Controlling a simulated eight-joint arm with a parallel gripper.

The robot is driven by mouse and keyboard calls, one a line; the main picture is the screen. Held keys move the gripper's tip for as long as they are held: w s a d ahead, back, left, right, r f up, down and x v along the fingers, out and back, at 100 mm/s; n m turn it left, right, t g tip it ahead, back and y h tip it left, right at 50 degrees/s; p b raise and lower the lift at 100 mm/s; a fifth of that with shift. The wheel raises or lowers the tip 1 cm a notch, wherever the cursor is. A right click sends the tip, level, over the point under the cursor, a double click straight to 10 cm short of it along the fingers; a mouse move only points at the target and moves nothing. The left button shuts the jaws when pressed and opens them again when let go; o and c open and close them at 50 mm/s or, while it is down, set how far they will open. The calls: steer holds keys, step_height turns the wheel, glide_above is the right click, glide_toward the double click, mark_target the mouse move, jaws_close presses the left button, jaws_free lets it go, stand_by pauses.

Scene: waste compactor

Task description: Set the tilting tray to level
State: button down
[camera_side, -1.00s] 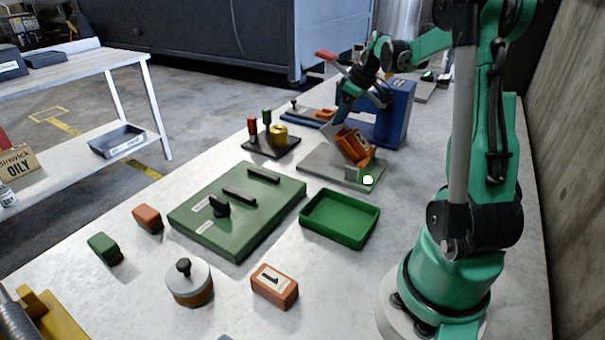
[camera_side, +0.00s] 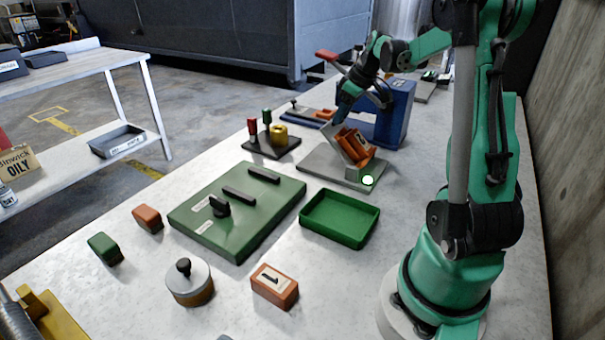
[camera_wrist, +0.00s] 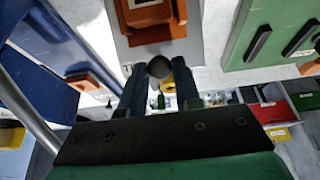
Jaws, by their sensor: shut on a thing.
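The tilting tray is the orange part (camera_side: 355,146) on a grey base plate (camera_side: 318,168), right of centre in the side view. It stands tilted, with a grey panel beside it. A pale round lamp (camera_side: 368,181) sits at the base plate's front right corner. In the wrist view, the orange tray (camera_wrist: 152,14) shows at the top, and a dark round knob (camera_wrist: 158,67) lies between the fingers of my gripper (camera_wrist: 159,77). My gripper is shut on this knob. In the side view, the fingertips are hard to make out behind the tray.
A blue box (camera_side: 396,112) stands close behind my gripper. A green open tray (camera_side: 340,218) lies in front of the base plate, and a green panel with black handles (camera_side: 238,208) lies to the left. A dark stand with coloured levers (camera_side: 270,142) is left of the base plate.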

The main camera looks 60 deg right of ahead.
steer(key=shift+w, duration=0.2)
steer(key=shift+w+f+g, duration=0.65)
steer(key=shift+w+g, duration=0.2)
steer(key=shift+g, duration=0.25)
steer(key=shift+w+f+g, duration=0.8)
steer(key=shift+f+g, duration=0.1)
steer(key=shift+g, duration=0.1)
steer(key=shift+w+f, duration=0.6)
steer(key=shift+f, duration=0.2)
steer(key=shift+w+f, duration=0.25)
steer(key=shift+f, duration=0.2)
steer(key=shift+w+f, duration=0.2)
steer(key=shift+f, duration=0.35)
steer(key=c, duration=0.6)
jaws_free()
steer(key=shift+s, duration=0.1)
